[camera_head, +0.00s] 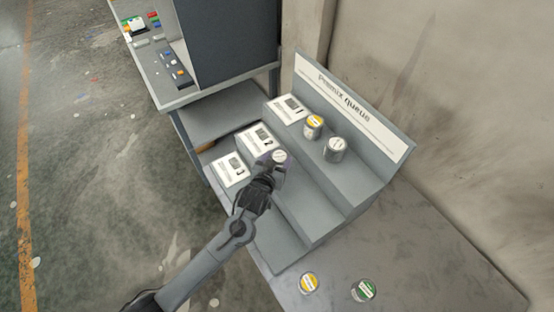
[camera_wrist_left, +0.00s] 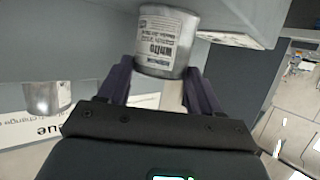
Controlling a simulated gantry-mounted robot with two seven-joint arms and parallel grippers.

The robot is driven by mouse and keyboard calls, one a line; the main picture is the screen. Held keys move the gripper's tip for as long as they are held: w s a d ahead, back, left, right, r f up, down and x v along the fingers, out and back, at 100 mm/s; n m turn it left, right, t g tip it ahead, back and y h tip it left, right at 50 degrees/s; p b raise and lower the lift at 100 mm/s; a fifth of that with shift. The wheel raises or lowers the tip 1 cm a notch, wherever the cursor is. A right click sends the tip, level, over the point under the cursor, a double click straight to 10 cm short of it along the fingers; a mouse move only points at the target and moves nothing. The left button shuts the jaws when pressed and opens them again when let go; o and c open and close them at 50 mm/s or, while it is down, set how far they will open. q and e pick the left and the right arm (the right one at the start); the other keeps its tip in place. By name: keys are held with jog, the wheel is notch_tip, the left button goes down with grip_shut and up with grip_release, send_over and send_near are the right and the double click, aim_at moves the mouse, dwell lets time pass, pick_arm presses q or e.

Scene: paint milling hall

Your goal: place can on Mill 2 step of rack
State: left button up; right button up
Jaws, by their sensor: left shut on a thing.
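The grey rack (camera_head: 318,215) has three steps with numbered labels. The Mill 2 label (camera_head: 257,140) is on the middle step (camera_head: 305,200). My left gripper (camera_head: 272,166) is shut on a metal can (camera_head: 279,156) with a pale lid, at the middle step beside that label. In the left wrist view the can (camera_wrist_left: 166,42) shows a white label reading "white", between the two fingers of my gripper (camera_wrist_left: 158,78). I cannot tell if its base touches the step. My right gripper is not in view.
A yellow-lidded can (camera_head: 313,126) and a grey can (camera_head: 335,151) stand on the top step. A control cabinet (camera_head: 215,45) stands behind the rack.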

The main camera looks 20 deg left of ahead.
pick_arm(q)
jog(key=o, duration=1.2)
jog(key=shift+r, duration=0.1)
jog(key=shift+s+r, duration=0.25)
jog(key=shift+s, duration=0.2)
jog(key=a+v, duration=0.1)
jog(key=v, duration=1)
jog(key=s+f+m+g, duration=0.1)
jog(key=s+f+g, duration=0.1)
jog(key=s, duration=0.5)
jog(key=s+f+m+g+h, duration=0.1)
jog(key=s+f+g, duration=0.1)
jog(key=s+g, duration=0.3)
jog(key=s+f+m+g, duration=0.1)
jog(key=s+f+g, duration=0.2)
jog(key=s, duration=0.6)
jog(key=shift+s+a, duration=0.35)
jog(key=shift+a, duration=0.05)
jog(key=shift+r, duration=0.1)
